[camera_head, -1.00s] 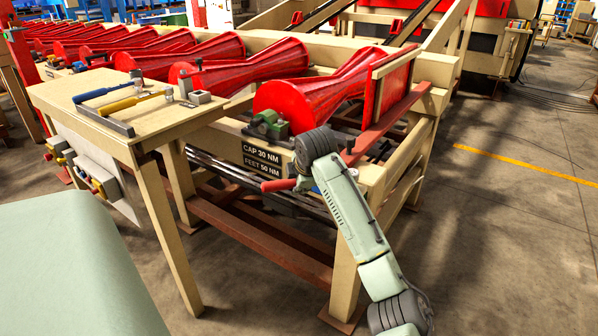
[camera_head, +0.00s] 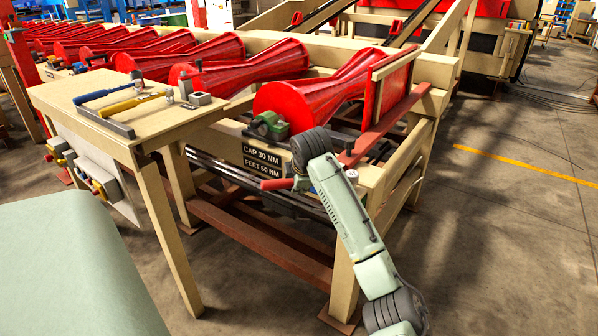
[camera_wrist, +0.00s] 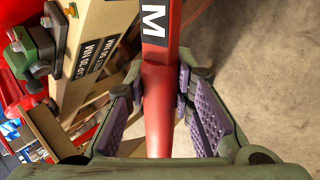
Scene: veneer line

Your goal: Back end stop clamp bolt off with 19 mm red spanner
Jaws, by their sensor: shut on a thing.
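My gripper (camera_wrist: 156,98) is shut on the red spanner (camera_wrist: 158,75), whose shaft runs up between the purple finger pads. The spanner's head lies outside the wrist view. In the head view a short red end of the spanner (camera_head: 277,184) sticks out left of my wrist, in front of the beige frame. A red end plate (camera_head: 396,82) with a beige top edge stands beyond the nearest red roller (camera_head: 290,103). I cannot make out the clamp bolt; the spanner appears clear of the plate.
A green bearing block (camera_head: 268,124) sits at the roller's near end and shows upper left in the wrist view (camera_wrist: 38,45). The black torque sign (camera_head: 262,160) is on the frame. Blue (camera_head: 100,93) and yellow (camera_head: 130,103) tools lie on the wooden table (camera_head: 60,95).

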